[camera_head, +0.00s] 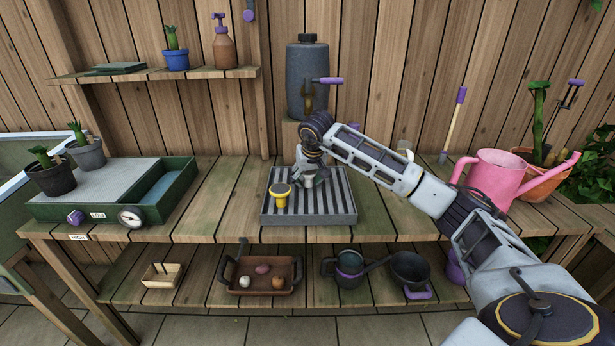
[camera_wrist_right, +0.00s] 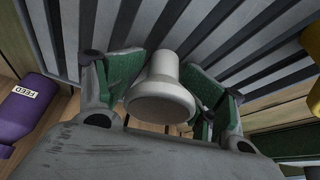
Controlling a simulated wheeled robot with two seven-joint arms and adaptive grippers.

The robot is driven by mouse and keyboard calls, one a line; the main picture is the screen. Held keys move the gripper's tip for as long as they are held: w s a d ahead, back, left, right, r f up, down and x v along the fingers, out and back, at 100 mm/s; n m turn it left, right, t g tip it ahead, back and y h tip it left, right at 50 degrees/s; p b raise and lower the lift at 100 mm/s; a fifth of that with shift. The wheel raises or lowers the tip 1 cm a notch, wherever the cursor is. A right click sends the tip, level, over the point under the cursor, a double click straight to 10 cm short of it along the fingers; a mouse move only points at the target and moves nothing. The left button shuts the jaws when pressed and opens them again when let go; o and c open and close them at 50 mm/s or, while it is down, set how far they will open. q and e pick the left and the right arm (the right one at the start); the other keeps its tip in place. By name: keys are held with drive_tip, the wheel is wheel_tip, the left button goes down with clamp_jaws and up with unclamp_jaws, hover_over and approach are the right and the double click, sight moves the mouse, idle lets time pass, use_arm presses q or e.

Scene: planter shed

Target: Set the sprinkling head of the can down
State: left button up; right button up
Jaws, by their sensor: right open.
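A pale grey, flared sprinkling head (camera_head: 308,181) is at the slatted drip tray (camera_head: 335,219) on the bench, partly hidden by my right gripper (camera_head: 309,168). In the right wrist view the same head (camera_wrist_right: 160,92) sits between the two green finger pads of my right gripper (camera_wrist_right: 163,75), its wide end toward the camera and its narrow end toward the slats. The jaws are open around it; I cannot tell whether a pad touches it. The pink watering can (camera_head: 495,178) stands at the right of the bench. My left gripper is not in view.
A yellow, dark-topped piece (camera_head: 280,196) stands on the tray just left of the gripper. A dark tank (camera_head: 307,80) stands behind. A green box with a gauge (camera_head: 131,217) is at the left. The bench between box and tray is clear.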

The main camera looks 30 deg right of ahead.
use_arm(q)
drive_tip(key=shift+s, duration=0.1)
use_arm(e)
drive_tip(key=shift+s, duration=0.1)
drive_tip(key=shift+r, duration=0.7)
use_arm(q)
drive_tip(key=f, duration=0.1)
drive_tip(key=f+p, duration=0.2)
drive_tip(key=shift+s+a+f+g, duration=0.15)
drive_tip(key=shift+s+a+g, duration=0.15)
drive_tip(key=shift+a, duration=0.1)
use_arm(e)
drive_tip(key=v, duration=1.2)
